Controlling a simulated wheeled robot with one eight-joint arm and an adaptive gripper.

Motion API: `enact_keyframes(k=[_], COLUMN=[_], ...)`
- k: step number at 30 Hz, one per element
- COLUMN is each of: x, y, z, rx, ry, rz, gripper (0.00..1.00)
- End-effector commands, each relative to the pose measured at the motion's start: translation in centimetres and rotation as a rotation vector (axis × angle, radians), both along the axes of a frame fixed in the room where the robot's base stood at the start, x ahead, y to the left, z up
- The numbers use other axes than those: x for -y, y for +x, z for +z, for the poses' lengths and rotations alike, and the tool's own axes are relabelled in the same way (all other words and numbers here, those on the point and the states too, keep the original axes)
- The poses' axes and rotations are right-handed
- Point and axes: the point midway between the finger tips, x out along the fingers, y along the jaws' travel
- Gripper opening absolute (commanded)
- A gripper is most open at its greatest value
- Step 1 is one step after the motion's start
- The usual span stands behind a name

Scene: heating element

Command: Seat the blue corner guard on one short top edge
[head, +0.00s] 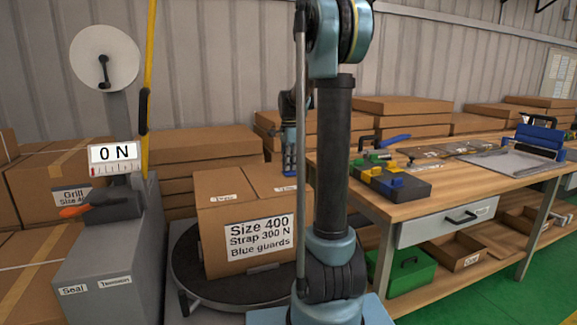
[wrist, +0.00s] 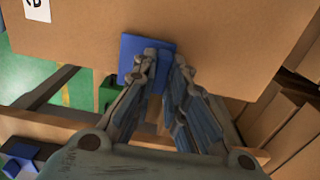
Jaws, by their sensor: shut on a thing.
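The carton (head: 245,235) reads "Size 400, Strap 300 N, Blue guards" and stands on a round dark turntable (head: 190,285). Two small labels lie near its front top edge. My gripper (wrist: 165,58) is shut on the blue corner guard (wrist: 130,62), a flat-looking blue square at the fingertips. In the wrist view the guard lies in front of a brown carton face (wrist: 225,40); I cannot tell whether they touch. In the head view my gripper (head: 290,160) is by the carton's back right, partly hidden by my arm, and the guard cannot be made out clearly.
A grey strapping stand (head: 105,250) with a "0 N" display (head: 112,153) and yellow strap is at left. A wooden workbench (head: 450,185) at right holds a black tray (head: 400,188) with yellow and blue parts. Stacked cartons (head: 205,147) fill the back.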

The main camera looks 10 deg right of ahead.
Motion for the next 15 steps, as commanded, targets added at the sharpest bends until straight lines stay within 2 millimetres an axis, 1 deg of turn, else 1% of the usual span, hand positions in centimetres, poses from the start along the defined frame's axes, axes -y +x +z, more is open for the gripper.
enact_keyframes(k=[7, 8, 9, 10, 11, 15], x=[0.02, 0.02, 0.02, 0.02, 0.02, 0.02], y=[-0.04, -0.04, -0.04, -0.04, -0.04, -0.04], z=[-0.06, -0.06, -0.06, -0.06, -0.06, -0.06], rx=[0.000, 0.000, 0.000, 0.000, 0.000, 0.000], ry=[0.000, 0.000, 0.000, 0.000, 0.000, 0.000], rz=[0.000, 0.000, 0.000, 0.000, 0.000, 0.000], gripper=[0.00, 0.17, 0.26, 0.33, 0.36, 0.36])
